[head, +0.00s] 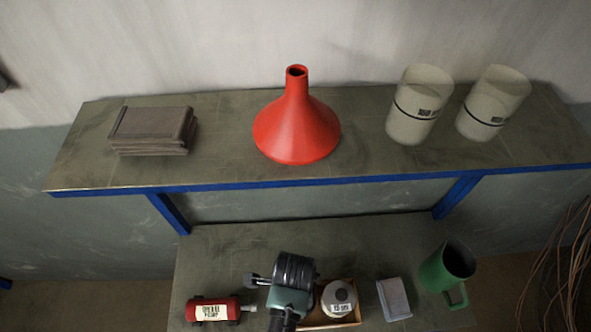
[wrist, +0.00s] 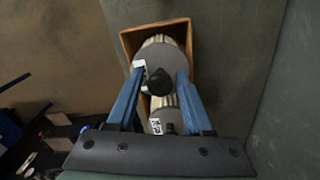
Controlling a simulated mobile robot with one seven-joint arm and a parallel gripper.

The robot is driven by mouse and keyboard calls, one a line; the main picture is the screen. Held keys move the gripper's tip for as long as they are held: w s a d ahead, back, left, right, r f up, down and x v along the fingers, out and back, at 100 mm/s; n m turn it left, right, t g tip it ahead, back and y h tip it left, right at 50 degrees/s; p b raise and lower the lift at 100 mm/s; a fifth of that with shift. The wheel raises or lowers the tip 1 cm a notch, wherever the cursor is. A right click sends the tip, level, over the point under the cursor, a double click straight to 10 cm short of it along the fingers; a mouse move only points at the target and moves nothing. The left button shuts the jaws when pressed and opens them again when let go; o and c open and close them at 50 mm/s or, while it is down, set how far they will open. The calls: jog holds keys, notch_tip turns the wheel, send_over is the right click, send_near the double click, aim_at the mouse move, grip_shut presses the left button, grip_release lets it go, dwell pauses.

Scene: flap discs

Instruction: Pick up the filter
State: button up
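In the wrist view, two pleated cylindrical filters with grey caps, black knobs and white labels stand in a wooden box. The far filter (wrist: 160,58) is partly covered at its sides by my blue fingers. The near filter (wrist: 160,106) lies lower in the picture, between the bases of the fingers. My gripper (wrist: 160,74) is open and over the box, its fingers apart on either side of the far filter's knob. Contact is not clear. In the head view, one filter (head: 339,298) shows in the box; my wrist hides the area to its left.
The wooden box (head: 345,323) is on the lower shelf. A red labelled cylinder (head: 211,310) lies left; a grey block (head: 393,299) and green mug (head: 447,269) are right. Above are a red funnel (head: 297,128), two pale canisters (head: 419,103) and stacked brown plates (head: 152,131).

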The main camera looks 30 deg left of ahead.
grip_shut()
dwell(1.1)
